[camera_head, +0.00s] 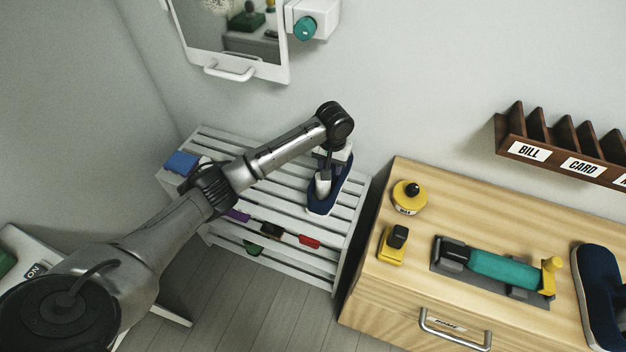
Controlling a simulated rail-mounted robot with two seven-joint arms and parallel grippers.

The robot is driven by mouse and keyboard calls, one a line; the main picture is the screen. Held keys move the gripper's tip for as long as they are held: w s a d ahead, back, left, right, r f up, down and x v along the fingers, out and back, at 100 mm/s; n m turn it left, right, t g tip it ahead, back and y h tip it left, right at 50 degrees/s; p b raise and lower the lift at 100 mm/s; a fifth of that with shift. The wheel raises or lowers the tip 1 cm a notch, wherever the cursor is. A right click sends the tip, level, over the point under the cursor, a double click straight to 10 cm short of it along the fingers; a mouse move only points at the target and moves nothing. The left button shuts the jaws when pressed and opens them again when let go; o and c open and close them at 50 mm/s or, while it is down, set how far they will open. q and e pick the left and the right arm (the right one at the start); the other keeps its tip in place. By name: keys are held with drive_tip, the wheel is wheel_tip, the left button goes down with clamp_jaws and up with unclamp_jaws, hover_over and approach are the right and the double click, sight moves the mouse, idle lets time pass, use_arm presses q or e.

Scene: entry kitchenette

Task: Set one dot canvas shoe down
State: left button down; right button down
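A navy canvas shoe with a pale sole (317,208) is at the right end of the top of the white slatted rack (348,208). My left gripper (324,182) reaches down over this shoe, with pale fingertips at its opening. The wrist and fingers hide part of the shoe, so I cannot tell whether they grip it. A second navy shoe with a pale sole (600,300) lies at the right end of the wooden cabinet, cut by the picture edge. Dots cannot be made out on either shoe.
The rack holds a blue item (182,162) at left and small coloured items lower down. The cabinet top (470,205) carries a yellow round container (408,197), a yellow-and-black block (392,243) and a teal tool (503,270). A labelled wooden sorter (560,160) hangs above.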

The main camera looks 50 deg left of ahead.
use_arm(q)
wheel_tip(320, 180, down, 8)
drive_tip(key=shift+b, duration=0.55)
drive_tip(key=shift+f, duration=0.1)
drive_tip(key=shift+f, duration=0.1)
drive_tip(key=c, duration=0.6)
unclamp_jaws()
drive_tip(key=shift+c, duration=0.2)
wheel_tip(320, 180, up, 11)
drive_tip(key=shift+f+p, duration=0.1)
drive_tip(key=shift+p, duration=0.7)
drive_tip(key=shift+r, duration=0.7)
